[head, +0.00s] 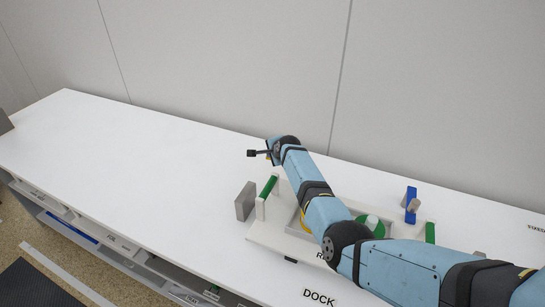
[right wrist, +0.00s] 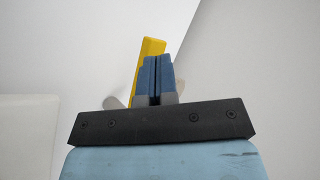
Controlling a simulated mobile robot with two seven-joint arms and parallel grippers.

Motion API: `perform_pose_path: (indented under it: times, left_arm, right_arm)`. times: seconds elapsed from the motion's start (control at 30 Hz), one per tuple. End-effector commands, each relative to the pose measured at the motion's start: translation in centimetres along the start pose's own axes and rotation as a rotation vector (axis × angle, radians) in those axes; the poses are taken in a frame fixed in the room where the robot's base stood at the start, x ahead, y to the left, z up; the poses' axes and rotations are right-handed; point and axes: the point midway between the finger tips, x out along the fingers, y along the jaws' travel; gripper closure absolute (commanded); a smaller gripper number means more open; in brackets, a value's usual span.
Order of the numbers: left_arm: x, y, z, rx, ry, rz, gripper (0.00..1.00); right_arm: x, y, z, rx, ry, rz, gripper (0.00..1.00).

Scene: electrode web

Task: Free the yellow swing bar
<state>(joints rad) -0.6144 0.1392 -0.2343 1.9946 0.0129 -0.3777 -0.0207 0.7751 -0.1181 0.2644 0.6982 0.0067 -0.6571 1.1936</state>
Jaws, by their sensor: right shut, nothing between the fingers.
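The yellow swing bar (right wrist: 148,50) stands up tilted just behind my right gripper's blue fingers in the right wrist view. Its lower part is hidden by the fingers, and I cannot tell whether they touch it. My right gripper (right wrist: 158,77) is shut, its two fingers together with nothing between them. In the head view my right arm reaches in from the right across the white fixture (head: 262,238), its wrist end over the fixture's far side. The fingers are hard to make out there. My left gripper is not in view.
A grey block (head: 245,201) stands beside a green-topped upright (head: 268,187) at the fixture's left end. The white table (head: 130,160) is clear at left; a wall runs behind.

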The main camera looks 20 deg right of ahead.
Motion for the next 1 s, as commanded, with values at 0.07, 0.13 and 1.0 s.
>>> perform_pose_path:
  times: [0.07,0.13,1.0]
  left_arm:
    - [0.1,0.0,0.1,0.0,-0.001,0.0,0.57]
    - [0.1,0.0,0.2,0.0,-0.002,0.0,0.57]
    - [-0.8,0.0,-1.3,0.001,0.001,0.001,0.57]
  right_arm:
    - [0.0,-0.1,-0.2,0.0,0.003,-0.002,1.0]
    - [0.0,-0.2,-0.3,0.0,0.003,-0.002,1.0]
    - [-5.8,-0.3,-0.3,0.001,0.006,-0.005,1.0]
